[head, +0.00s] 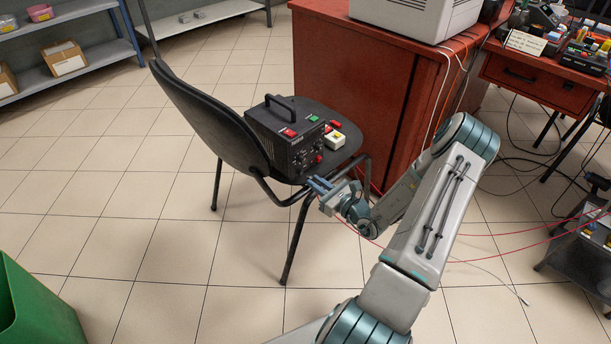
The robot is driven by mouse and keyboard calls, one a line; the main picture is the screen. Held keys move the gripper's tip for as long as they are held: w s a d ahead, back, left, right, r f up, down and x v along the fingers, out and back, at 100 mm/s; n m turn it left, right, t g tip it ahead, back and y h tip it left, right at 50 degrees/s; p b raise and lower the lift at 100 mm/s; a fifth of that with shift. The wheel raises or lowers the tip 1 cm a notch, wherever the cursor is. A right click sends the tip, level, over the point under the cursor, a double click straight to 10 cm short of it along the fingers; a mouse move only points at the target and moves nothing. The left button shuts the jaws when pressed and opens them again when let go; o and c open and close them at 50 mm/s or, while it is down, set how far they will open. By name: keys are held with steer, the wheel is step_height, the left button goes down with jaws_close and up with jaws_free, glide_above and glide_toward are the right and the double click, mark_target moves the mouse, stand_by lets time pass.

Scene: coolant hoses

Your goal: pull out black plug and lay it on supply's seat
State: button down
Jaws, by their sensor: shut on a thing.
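The black power supply (287,134), with a handle on top and red and green switches, stands on the seat of a black chair (347,122). Its front panel faces my gripper and carries a small red plug or socket (318,157). My gripper (316,184) is at the lower front of the supply, by the seat's front edge, with its jaws shut. The black plug is too small and dark to make out between the fingertips. I cannot tell whether it is still in its socket.
A red cabinet (360,95) stands close behind the chair. Thin red cables (500,234) cross the floor at right. A green bin (35,310) stands front left; the floor between is clear.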

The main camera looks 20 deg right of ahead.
steer(key=shift+p+v, duration=0.35)
steer(key=shift+v, duration=1.15)
